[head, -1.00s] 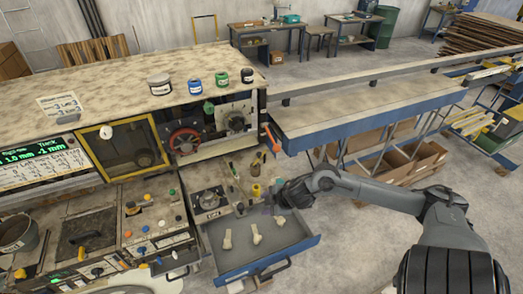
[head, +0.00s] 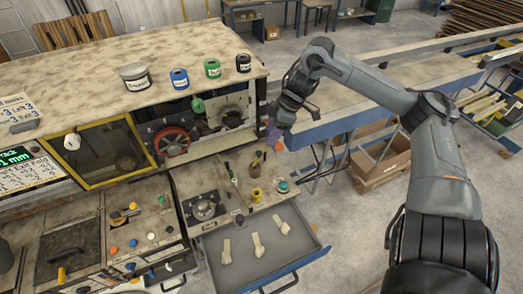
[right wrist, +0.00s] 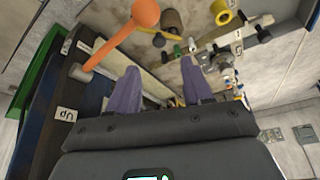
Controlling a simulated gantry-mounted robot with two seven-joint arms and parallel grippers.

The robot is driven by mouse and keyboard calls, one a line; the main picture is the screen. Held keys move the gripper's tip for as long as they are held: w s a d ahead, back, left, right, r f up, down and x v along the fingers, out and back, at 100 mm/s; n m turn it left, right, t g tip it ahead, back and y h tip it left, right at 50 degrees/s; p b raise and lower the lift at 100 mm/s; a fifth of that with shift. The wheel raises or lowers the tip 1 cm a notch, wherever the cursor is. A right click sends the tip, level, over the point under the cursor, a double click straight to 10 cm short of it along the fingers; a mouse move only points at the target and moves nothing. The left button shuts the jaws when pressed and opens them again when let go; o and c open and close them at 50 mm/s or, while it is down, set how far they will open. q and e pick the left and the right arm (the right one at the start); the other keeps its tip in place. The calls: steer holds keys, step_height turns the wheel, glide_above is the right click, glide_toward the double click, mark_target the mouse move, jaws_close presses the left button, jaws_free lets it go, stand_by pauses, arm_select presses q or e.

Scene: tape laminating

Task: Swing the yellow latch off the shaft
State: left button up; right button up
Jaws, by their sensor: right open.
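I cannot make out the yellow latch on its shaft in the head view. The machine's open bay there holds a red handwheel (head: 172,141) and a dark round disc (head: 231,117). My right gripper (head: 272,131) is at the bay's right end, near the orange-knobbed lever (head: 278,146). In the right wrist view its two purple fingers (right wrist: 160,88) are apart with nothing between them. The orange lever (right wrist: 118,40) stands just beyond the left finger. A yellow ring-like part (right wrist: 220,94) shows beyond the right finger; I cannot tell whether it is the latch. My left gripper is not in view.
An open drawer (head: 290,262) with several pale pieces juts out below. A yellow cylinder (head: 256,195) and small tools stand on the ledge above it. Several labelled jars (head: 212,68) stand on the machine top. A blue-edged conveyor table (head: 350,105) lies to the right.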

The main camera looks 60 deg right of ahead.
mark_target(259, 153)
steer(key=b+x, duration=0.5)
steer(key=x, duration=0.2)
steer(key=shift+s+b, duration=0.1)
steer(key=shift+b, duration=0.25)
steer(key=shift+x, duration=1)
steer(key=shift+c, duration=0.4)
jaws_close()
